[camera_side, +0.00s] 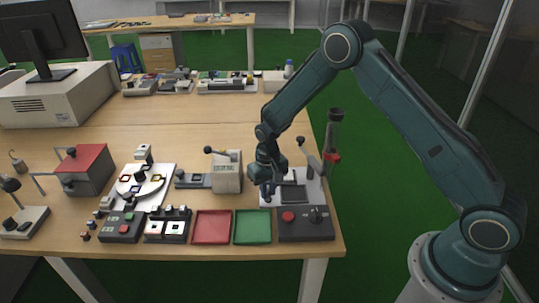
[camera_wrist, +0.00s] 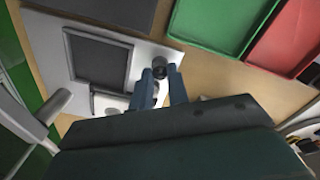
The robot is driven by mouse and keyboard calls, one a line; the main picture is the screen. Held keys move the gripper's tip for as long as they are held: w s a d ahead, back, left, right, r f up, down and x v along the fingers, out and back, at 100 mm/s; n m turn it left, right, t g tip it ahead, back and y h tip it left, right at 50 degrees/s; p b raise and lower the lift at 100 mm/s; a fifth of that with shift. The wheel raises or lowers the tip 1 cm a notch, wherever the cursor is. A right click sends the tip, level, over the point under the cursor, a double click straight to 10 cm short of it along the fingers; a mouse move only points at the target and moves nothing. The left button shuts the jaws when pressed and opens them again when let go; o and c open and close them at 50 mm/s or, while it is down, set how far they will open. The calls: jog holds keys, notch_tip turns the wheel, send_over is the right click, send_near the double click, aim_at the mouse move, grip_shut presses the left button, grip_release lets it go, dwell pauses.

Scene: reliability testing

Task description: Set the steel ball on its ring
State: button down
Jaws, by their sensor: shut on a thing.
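My gripper (camera_side: 268,193) points down over the left part of a white plate with a dark square frame on it. In the wrist view, the two blue fingers of my gripper (camera_wrist: 161,84) are close together. A small dark grey round thing (camera_wrist: 160,67), which I take to be the steel ball, shows at the fingertips, between them. The fingers hide part of it. It is over the edge strip of the white plate (camera_wrist: 52,50), beside the dark square frame (camera_wrist: 100,55). I cannot make out the ring apart from it. In the side view the ball is too small to tell.
A control box with a red button (camera_side: 288,216) stands in front of the plate. A green tray (camera_side: 252,227) and a red tray (camera_side: 211,227) lie left of it. A grey lever fixture (camera_side: 228,172) stands close on the left. The table's middle behind is clear.

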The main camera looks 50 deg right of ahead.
jog(key=shift+f, duration=0.45)
dwell(0.6)
jog(key=c, duration=1.3)
grip_release()
jog(key=shift+r, duration=0.25)
jog(key=shift+r, duration=2.75)
